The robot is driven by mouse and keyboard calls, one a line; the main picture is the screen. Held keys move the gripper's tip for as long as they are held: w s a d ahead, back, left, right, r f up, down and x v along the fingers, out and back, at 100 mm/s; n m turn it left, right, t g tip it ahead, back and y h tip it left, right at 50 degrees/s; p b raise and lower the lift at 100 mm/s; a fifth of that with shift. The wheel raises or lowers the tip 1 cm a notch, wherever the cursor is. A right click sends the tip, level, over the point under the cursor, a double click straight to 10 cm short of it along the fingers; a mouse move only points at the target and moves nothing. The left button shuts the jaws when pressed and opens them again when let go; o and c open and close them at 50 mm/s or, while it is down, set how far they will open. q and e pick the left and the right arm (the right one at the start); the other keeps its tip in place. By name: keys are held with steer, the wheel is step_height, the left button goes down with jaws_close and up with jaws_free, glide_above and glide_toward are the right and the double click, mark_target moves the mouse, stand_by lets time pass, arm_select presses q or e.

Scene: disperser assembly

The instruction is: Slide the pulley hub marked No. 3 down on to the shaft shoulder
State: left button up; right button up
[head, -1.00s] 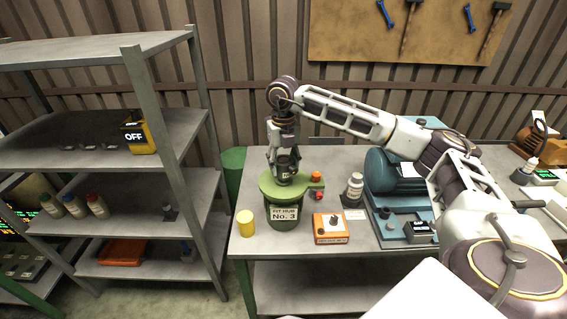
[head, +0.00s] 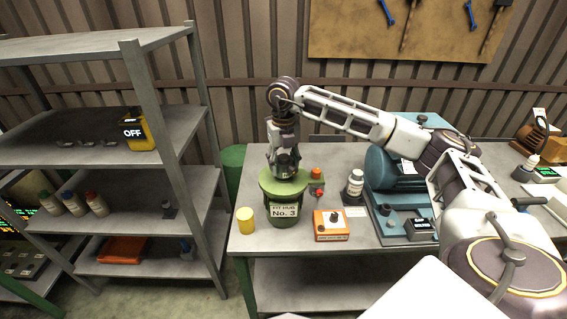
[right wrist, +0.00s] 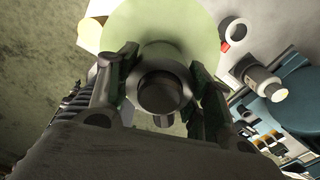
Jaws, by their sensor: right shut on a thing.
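A green stand (head: 285,219) with a label reading "FIT HUB No. 3" (head: 284,210) stands on the bench. A wide, pale green round top (head: 269,186) caps it. My right gripper (head: 286,167) points down over this top, its fingers shut on a grey, ring-like hub. In the right wrist view the hub (right wrist: 158,59) sits between the two fingers (right wrist: 160,82), with a dark round core in its middle and the pale green disc (right wrist: 190,25) behind it. Whether the hub rests on a shoulder is hidden. My left gripper is not in view.
A blue machine (head: 383,171) is further right. A grey shelf rack (head: 184,190) stands left of the bench.

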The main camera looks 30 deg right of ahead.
steer(key=shift+f+b, duration=0.35)
steer(key=shift+f, duration=0.15)
steer(key=o, duration=1.5)
steer(key=shift+o, duration=0.4)
steer(key=shift+r, duration=6.05)
